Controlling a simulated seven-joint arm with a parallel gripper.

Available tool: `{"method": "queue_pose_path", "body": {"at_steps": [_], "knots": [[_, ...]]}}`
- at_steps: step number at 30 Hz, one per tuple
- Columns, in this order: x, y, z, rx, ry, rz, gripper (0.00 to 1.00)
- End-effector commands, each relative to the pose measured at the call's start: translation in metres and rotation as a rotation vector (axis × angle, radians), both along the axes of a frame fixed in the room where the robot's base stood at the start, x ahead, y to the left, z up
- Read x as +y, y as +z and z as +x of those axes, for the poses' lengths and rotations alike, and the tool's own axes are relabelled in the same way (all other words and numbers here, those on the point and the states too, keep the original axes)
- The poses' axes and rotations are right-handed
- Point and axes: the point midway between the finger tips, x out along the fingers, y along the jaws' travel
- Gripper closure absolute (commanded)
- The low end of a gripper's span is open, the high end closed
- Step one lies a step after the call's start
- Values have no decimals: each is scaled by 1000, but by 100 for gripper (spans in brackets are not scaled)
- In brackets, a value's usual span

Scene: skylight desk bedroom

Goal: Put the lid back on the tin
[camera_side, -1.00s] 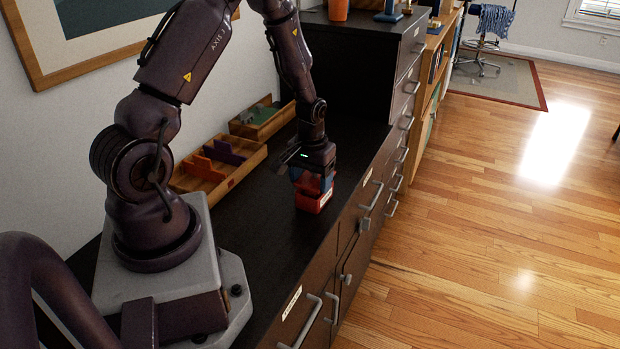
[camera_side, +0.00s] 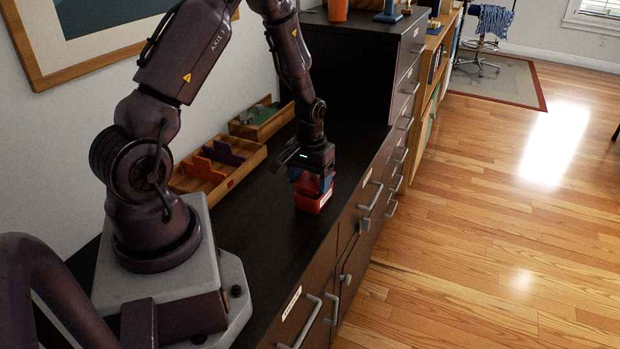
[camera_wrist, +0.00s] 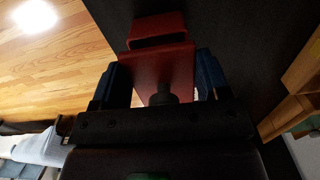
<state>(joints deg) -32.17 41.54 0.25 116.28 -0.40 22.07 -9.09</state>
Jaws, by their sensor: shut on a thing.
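The red tin (camera_side: 312,203) stands on the dark cabinet top near its front edge, with a pale label on its side. My gripper (camera_side: 313,182) points down right above it, its blue fingers on either side of a red piece. In the wrist view the blue fingers of my gripper (camera_wrist: 164,78) flank the red lid (camera_wrist: 160,66), which has a dark knob. Beyond the lid, the rim of the red tin (camera_wrist: 158,20) shows with a dark gap. The lid looks tilted at the tin; whether it touches the rim is hard to tell.
A wooden tray (camera_side: 240,172) with orange and purple pieces lies left of the tin along the wall. Another wooden tray (camera_side: 262,122) with green and grey contents is behind it. A taller dark cabinet (camera_side: 352,60) rises behind. The cabinet top in front of the tin is clear.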

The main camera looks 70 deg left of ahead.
Motion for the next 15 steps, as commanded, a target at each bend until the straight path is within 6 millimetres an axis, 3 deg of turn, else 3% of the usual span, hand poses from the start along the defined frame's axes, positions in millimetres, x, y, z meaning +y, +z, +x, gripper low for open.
{"method": "queue_pose_path", "body": {"at_steps": [15], "knots": [[0, -11, 0, 0, 0, 0, 54]]}}
